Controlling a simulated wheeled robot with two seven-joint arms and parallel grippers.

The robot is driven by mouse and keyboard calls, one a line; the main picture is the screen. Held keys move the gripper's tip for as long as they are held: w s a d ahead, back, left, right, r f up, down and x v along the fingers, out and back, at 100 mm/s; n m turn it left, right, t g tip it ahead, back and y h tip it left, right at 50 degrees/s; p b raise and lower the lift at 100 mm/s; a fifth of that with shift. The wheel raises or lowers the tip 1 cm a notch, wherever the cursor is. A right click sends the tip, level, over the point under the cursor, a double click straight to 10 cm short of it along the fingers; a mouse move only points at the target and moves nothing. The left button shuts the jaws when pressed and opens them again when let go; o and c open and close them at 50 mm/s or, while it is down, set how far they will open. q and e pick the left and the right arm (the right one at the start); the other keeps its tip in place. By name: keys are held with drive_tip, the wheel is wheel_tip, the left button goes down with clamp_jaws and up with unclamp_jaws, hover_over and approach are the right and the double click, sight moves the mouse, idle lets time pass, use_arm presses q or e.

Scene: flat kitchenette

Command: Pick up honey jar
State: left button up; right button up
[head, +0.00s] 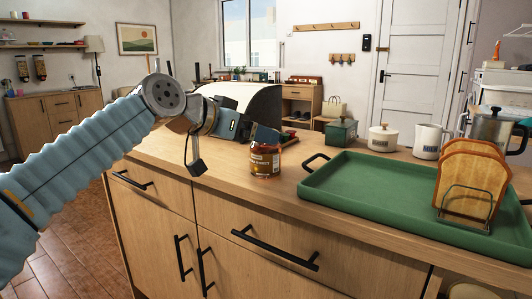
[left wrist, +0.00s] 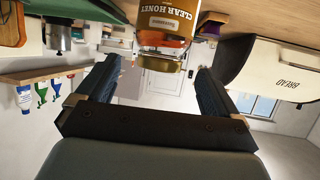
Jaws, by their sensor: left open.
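The honey jar (head: 265,160) stands upright on the wooden counter near its front edge, left of the green tray. It has amber contents, a brown label and a gold lid. In the left wrist view the jar (left wrist: 165,22) appears upside down, with its lid towards the gripper and "CLEAR HONEY" on the label. My left gripper (head: 266,136) is at the jar's upper part in the head view. In the left wrist view its two fingers (left wrist: 169,78) are apart, one to each side of the lid, with gaps visible. My right gripper is not in view.
A green tray (head: 345,195) with toast slices in a rack (head: 465,203) lies to the right. A green box (head: 341,132), a white lidded pot (head: 382,138) and a white jug (head: 428,141) stand behind it. A bread bin (head: 240,98) is behind my left arm.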

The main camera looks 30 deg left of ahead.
use_arm(q)
drive_tip(key=x, duration=0.5)
drive_tip(key=shift+f, duration=0.15)
drive_tip(key=shift+s, duration=0.1)
drive_tip(key=c, duration=1.4)
drive_tip(key=shift+c, duration=0.7)
